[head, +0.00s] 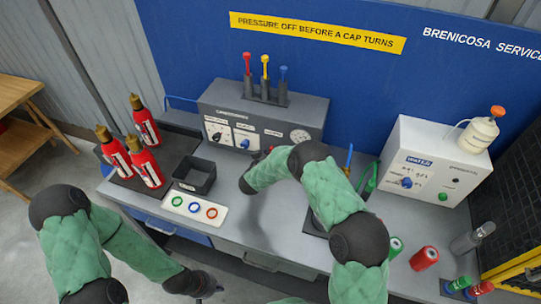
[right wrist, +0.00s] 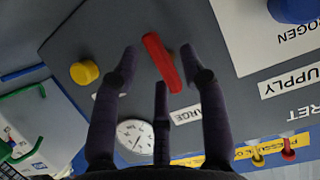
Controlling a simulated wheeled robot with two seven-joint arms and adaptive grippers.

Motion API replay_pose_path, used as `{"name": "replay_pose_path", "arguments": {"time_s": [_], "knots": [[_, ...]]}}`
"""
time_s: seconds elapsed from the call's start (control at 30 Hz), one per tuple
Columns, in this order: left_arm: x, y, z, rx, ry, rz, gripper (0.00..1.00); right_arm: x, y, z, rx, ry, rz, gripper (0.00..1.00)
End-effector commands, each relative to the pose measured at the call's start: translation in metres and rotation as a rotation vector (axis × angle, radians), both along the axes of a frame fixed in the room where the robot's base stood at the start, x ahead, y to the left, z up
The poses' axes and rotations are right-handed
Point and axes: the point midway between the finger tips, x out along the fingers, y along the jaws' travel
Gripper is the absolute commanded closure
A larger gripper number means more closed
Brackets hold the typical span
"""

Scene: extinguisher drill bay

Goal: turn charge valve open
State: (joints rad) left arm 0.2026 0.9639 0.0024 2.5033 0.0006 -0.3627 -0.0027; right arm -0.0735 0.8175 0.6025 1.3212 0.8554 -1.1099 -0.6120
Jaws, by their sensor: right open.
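In the right wrist view the charge valve shows as a red bar handle (right wrist: 163,62) on a grey panel, with a label ending in "ARGE" (right wrist: 185,116) partly hidden beside it. My right gripper (right wrist: 158,65) is open, its dark fingers spread around the handle; I cannot tell whether any finger touches it. In the head view the right hand is mostly hidden by its own arm in front of the grey console (head: 300,108), and the red handle is not clearly visible. My left gripper (head: 207,284) is low over the floor near the bench's front; its finger state is unclear.
A yellow knob (right wrist: 84,72) and a round gauge (right wrist: 135,135) are near the handle. Red extinguishers (head: 145,165), a black bin (head: 195,177) and a white ring tray (head: 194,207) stand on the left. A white water unit (head: 432,165) stands on the right.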

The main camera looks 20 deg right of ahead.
Motion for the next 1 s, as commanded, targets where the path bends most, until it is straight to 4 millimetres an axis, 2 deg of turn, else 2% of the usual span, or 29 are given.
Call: {"name": "replay_pose_path", "arguments": {"time_s": [0.17, 0.6, 0.8, 1.0], "knots": [[0.0, 0.0, 0.0, 0.0, 0.0, 0.0, 1.0, -0.016, 0.012, 0.009, 0.0, 0.0, 0.003, 0.56], [0.0, 0.0, 0.0, 0.0, 0.0, 0.0, 1.0, -0.077, 0.054, 0.039, 0.0, -0.001, 0.003, 0.56], [0.0, 0.0, 0.0, 0.0, 0.0, 0.0, 1.0, -0.088, 0.061, 0.044, 0.0, 0.0, 0.001, 0.56], [0.0, 0.0, 0.0, 0.0, 0.0, 0.0, 1.0, -0.09, 0.062, 0.045, 0.0, 0.0, 0.001, 0.56]]}}
